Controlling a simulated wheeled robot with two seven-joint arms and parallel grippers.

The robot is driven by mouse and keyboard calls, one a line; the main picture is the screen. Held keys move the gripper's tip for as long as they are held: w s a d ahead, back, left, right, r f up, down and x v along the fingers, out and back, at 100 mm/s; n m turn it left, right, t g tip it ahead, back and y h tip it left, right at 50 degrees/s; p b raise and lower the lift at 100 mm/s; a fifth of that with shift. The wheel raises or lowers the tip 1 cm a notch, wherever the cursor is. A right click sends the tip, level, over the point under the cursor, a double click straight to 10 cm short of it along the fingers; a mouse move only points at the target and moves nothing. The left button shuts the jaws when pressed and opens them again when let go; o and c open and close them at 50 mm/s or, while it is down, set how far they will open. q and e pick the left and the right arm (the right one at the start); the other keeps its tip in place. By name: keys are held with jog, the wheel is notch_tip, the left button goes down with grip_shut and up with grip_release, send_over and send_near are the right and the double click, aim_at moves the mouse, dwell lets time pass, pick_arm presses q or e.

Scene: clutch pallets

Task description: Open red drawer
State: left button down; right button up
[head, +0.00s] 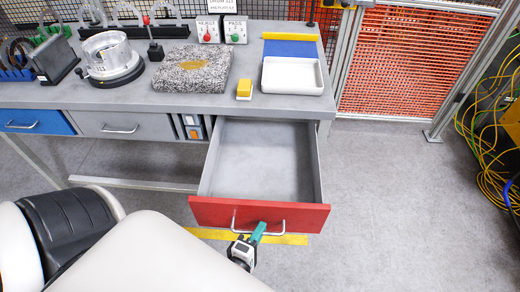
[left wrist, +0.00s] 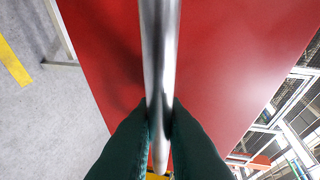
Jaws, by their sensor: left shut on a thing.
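The red drawer (head: 222,213) under the workbench is pulled well out, and its grey inside is empty. Its metal bar handle (head: 290,231) runs along the red front. My left gripper (head: 258,233) is at the handle, in front of the drawer. In the left wrist view the two dark green fingers (left wrist: 159,125) are shut on the handle bar (left wrist: 159,50), one on each side, with the red front (left wrist: 230,60) close behind. My right gripper is not in view.
The grey workbench top (head: 130,92) holds a granite slab (head: 170,78), a round metal part (head: 108,55), a yellow block (head: 244,89) and a white tray (head: 312,85). A blue drawer (head: 35,123) and a grey drawer (head: 115,125) are closed. Floor to the right is clear up to yellow cables (head: 490,160).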

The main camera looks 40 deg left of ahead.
pick_arm(q)
jog(key=shift+s+d, duration=0.5)
jog(key=shift+s, duration=0.3)
jog(key=c, duration=1.5)
grip_release()
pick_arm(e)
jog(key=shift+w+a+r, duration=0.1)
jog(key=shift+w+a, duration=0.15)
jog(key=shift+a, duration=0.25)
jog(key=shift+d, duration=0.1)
